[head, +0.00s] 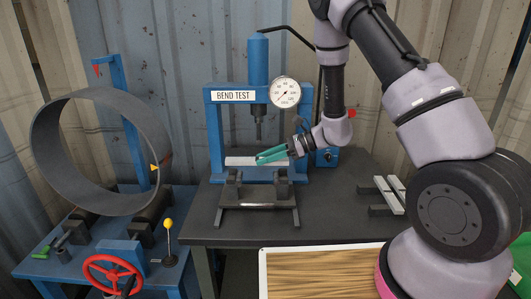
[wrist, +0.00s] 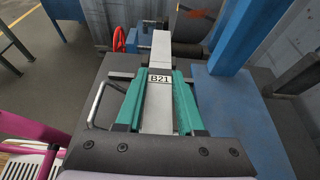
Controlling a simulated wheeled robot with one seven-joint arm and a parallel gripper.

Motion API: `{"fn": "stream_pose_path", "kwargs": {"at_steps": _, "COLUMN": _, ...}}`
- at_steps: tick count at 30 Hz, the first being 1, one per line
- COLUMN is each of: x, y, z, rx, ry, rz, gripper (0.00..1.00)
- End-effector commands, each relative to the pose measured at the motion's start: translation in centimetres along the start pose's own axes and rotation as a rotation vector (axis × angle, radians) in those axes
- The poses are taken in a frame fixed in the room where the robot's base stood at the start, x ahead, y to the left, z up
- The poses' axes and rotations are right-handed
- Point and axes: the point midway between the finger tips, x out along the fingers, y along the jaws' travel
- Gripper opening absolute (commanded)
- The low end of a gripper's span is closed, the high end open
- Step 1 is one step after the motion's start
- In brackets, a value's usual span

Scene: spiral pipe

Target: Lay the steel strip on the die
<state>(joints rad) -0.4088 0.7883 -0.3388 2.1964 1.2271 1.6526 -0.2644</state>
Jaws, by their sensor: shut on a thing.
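The steel strip (head: 241,161) is a flat, light grey bar, roughly level under the press ram (head: 258,125). My gripper (head: 273,154) has green fingers and is shut on the strip near its right end. In the wrist view the strip (wrist: 160,55) runs away between the green fingers (wrist: 158,100) and carries a label reading B21. The die has two dark supports, a left one (head: 232,187) and a right one (head: 281,187), on a dark base. The strip is at or just above their tops; I cannot tell whether it touches.
The blue press frame (head: 215,130) has a dial gauge (head: 285,92) beside the ram. A rack with light bars (head: 388,195) is on the right of the dark table (head: 335,215). A large pipe ring (head: 45,160) and red handwheel (head: 112,272) are at left.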

Motion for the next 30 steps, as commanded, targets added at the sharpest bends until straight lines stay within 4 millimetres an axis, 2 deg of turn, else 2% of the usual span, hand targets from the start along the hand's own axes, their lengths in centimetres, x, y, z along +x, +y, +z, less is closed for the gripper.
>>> {"fn": "stream_pose_path", "kwargs": {"at_steps": 9, "x": 1.1, "y": -0.1, "z": -2.5, "rx": 0.001, "ry": -0.001, "rz": -0.001, "gripper": 0.00}}
{"fn": "stream_pose_path", "kwargs": {"at_steps": 15, "x": 1.5, "y": -0.1, "z": -3.5, "rx": 0.000, "ry": -0.001, "rz": -0.001, "gripper": 0.00}}
{"fn": "stream_pose_path", "kwargs": {"at_steps": 28, "x": 1.6, "y": -0.1, "z": -3.8, "rx": 0.000, "ry": -0.002, "rz": -0.002, "gripper": 0.00}}
{"fn": "stream_pose_path", "kwargs": {"at_steps": 29, "x": 1.6, "y": -0.1, "z": -3.8, "rx": 0.000, "ry": -0.002, "rz": -0.002, "gripper": 0.45}}
{"fn": "stream_pose_path", "kwargs": {"at_steps": 30, "x": 1.6, "y": -0.1, "z": -3.8, "rx": 0.000, "ry": -0.002, "rz": -0.001, "gripper": 0.60}}
